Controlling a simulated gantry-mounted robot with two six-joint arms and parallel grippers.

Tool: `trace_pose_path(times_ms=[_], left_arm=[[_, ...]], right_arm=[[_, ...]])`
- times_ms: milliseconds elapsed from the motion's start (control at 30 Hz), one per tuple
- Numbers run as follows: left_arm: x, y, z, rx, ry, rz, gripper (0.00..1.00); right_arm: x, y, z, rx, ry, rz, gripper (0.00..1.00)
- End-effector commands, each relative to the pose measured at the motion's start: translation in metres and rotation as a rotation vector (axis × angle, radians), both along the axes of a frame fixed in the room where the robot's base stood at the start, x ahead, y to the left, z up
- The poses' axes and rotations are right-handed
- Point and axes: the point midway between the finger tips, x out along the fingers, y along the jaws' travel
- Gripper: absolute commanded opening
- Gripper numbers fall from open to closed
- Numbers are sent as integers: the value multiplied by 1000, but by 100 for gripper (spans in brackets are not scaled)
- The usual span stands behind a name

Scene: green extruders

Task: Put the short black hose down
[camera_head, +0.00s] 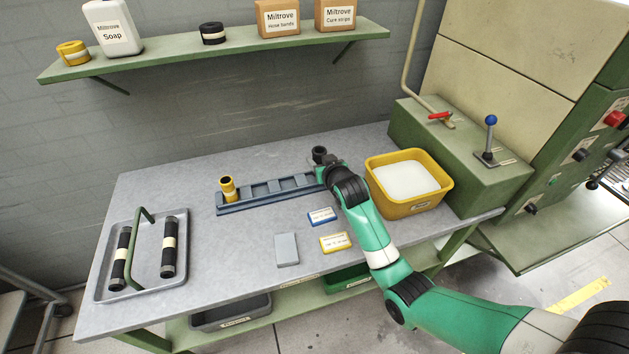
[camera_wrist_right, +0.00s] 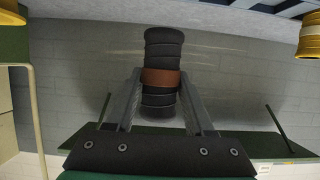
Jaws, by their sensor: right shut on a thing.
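The short black hose (camera_wrist_right: 164,104) has a brown band around its middle. In the right wrist view it sits between the two fingers of my right gripper (camera_wrist_right: 161,85), which is shut on it at the band. In the head view the hose (camera_head: 319,153) shows as a small dark ring at the tip of my right gripper (camera_head: 325,162), by the right end of a blue-grey slotted rack (camera_head: 262,200). My arm hides that end of the rack, and I cannot tell whether the hose touches it. My left gripper is not in view.
A yellow hose (camera_head: 228,190) stands in the rack's left end. A yellow tub (camera_head: 406,208) of white material is right of my arm. A tray (camera_head: 106,296) with two long black hoses is at left. Cards and a grey block (camera_head: 286,249) lie in front of the rack.

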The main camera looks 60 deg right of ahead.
Motion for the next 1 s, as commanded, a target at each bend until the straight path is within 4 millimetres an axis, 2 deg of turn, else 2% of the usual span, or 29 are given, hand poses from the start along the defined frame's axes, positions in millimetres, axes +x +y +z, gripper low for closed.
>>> trace_pose_path(times_ms=[33,233,333,667,833,1000], left_arm=[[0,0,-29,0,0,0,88],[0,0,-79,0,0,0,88],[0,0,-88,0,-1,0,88],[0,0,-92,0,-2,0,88],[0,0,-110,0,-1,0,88],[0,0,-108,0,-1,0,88]], right_arm=[[8,-10,-18,-3,-4,-2,0],[27,-31,-45,-2,-1,-1,0],[37,-43,-59,0,0,-1,0],[46,-53,-69,0,-1,-1,0],[46,-53,-99,-1,-1,0,0],[46,-53,-98,-1,-1,0,0]])
